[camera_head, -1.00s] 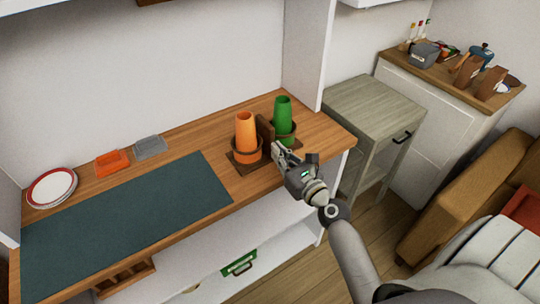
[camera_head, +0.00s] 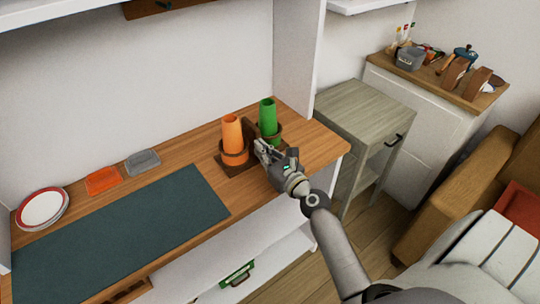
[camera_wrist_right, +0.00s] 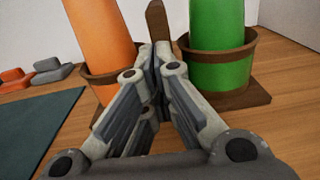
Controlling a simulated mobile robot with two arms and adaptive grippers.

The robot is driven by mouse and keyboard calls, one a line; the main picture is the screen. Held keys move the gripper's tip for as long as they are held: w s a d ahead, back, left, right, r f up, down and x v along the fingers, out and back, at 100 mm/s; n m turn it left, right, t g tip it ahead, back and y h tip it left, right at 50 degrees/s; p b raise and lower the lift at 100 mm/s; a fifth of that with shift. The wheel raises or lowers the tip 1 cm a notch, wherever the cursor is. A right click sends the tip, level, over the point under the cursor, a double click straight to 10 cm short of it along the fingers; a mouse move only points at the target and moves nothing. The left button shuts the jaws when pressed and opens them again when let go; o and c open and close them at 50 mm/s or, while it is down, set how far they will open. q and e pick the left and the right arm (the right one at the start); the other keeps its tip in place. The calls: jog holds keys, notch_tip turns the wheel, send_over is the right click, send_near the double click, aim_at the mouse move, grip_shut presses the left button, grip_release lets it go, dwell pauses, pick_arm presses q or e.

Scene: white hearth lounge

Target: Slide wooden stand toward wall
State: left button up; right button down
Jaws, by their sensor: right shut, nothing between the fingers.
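The wooden stand (camera_head: 222,168) is on the counter, with two ring holders and an upright wooden piece (camera_wrist_right: 156,22) between them. An orange cup (camera_head: 232,132) stands in its left ring and a green cup (camera_head: 267,117) in its right ring. Both cups are upright. My right gripper (camera_head: 262,147) is shut and empty at the stand's front, between the two rings. In the right wrist view its fingertips (camera_wrist_right: 154,48) are at the upright piece; whether they touch it I cannot tell. My left gripper is not in view.
The wall (camera_head: 150,70) is behind the counter (camera_head: 185,142). A grey side table (camera_head: 365,108) stands to the right.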

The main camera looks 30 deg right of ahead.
aim_at(245, 134)
jog(key=w, duration=0.9)
jog(key=shift+a, duration=0.25)
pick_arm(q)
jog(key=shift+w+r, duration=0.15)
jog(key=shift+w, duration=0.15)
pick_arm(e)
jog(key=shift+s+a+f, duration=0.1)
